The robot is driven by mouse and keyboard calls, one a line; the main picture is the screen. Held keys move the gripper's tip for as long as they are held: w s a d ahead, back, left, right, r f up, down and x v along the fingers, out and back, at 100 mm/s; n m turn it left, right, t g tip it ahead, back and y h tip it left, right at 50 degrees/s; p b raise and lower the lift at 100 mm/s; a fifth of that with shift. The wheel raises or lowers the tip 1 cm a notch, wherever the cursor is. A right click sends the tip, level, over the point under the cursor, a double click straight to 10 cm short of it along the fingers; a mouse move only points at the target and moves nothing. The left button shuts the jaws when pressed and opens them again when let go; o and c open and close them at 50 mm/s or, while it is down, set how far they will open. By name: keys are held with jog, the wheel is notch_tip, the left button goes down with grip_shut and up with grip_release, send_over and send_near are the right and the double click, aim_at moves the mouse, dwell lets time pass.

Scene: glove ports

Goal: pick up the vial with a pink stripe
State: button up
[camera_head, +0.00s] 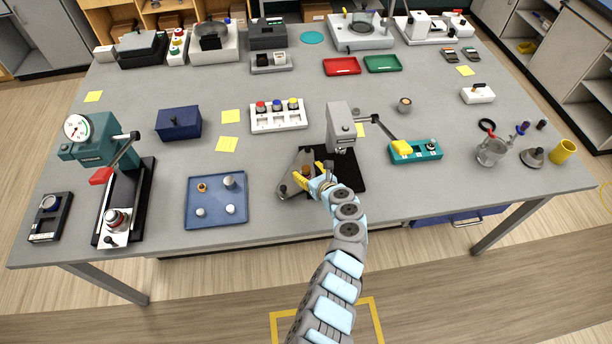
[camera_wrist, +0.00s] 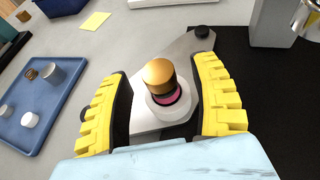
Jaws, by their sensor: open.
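The vial with a pink stripe (camera_wrist: 160,75) stands in the wrist view, with a gold cap and a pink band just below it. Its lower part sits in a pale round collar (camera_wrist: 168,112) on a grey metal plate (camera_wrist: 146,117). My gripper (camera_wrist: 162,68) is open, with one yellow ribbed finger on each side of the vial and a visible gap to both. In the head view my gripper (camera_head: 313,176) is over the plate at the front middle of the table, and its fingers partly hide the vial there.
A black pad (camera_head: 345,182) with a grey upright device (camera_head: 341,122) lies close on the right. A blue tray (camera_head: 216,214) with small pieces is to the left. A teal block with a yellow lever (camera_head: 428,150) stands farther right. Bare table lies between tray and plate.

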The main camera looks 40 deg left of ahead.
jog(key=shift+w+a+f, duration=0.15)
jog(key=shift+a+f, duration=0.15)
jog(key=shift+a, duration=0.15)
grip_shut()
